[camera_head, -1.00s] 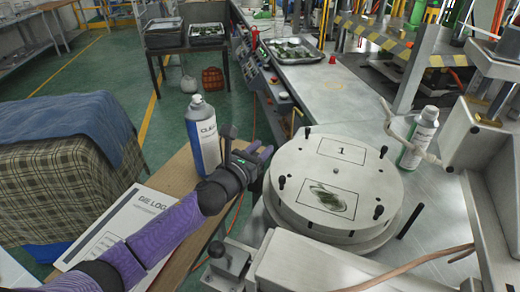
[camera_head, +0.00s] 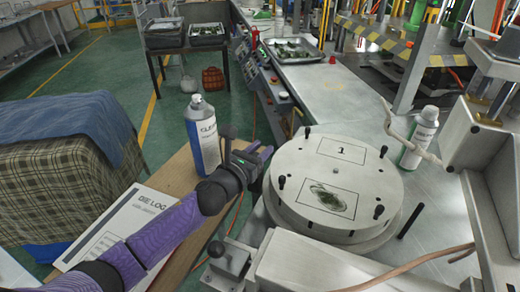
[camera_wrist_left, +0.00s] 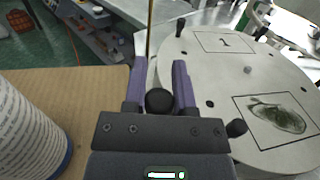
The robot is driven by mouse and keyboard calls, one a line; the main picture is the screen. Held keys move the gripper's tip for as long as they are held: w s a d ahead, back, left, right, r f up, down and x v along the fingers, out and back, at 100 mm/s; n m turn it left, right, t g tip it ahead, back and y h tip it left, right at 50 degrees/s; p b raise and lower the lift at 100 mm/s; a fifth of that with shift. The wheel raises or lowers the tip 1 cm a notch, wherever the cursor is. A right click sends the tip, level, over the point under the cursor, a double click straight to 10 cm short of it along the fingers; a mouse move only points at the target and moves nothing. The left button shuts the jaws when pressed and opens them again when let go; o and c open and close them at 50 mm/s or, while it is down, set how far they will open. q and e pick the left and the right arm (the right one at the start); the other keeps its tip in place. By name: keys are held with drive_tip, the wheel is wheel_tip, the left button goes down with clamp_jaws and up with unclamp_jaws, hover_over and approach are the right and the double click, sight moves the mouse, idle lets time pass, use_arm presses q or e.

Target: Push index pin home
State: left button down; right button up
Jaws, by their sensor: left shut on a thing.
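The round pale metal die plate (camera_head: 336,172) lies on the bench, with a panel marked 1 and a panel with a dark green smear on top. Several black pins stand around its rim, one at the near left (camera_head: 282,182). My left gripper (camera_head: 265,154) is level beside the plate's left edge. In the left wrist view its purple fingers (camera_wrist_left: 159,75) straddle a round black knob (camera_wrist_left: 159,102), and it is shut on this knob, which looks like the index pin. The knob's shaft is hidden. My right gripper is not in view.
A white labelled bottle (camera_head: 203,135) stands on the wooden board (camera_head: 176,172) close behind my left gripper. A second bottle (camera_head: 418,138) stands right of the plate. A metal clamp block (camera_head: 229,263) and a copper-coloured hose (camera_head: 410,256) lie in front.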

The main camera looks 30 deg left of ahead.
use_arm(q)
drive_tip(key=shift+s+f+b, duration=0.1)
drive_tip(key=shift+f+b, duration=0.4)
drive_tip(key=shift+f, duration=0.4)
drive_tip(key=shift+c, duration=2.1)
unclamp_jaws()
drive_tip(key=s+a, duration=0.1)
drive_tip(key=s, duration=0.8)
drive_tip(key=shift+s+a+p, duration=0.2)
drive_tip(key=shift+s+p, duration=0.1)
drive_tip(key=shift+s, duration=0.05)
drive_tip(key=shift+r, duration=0.1)
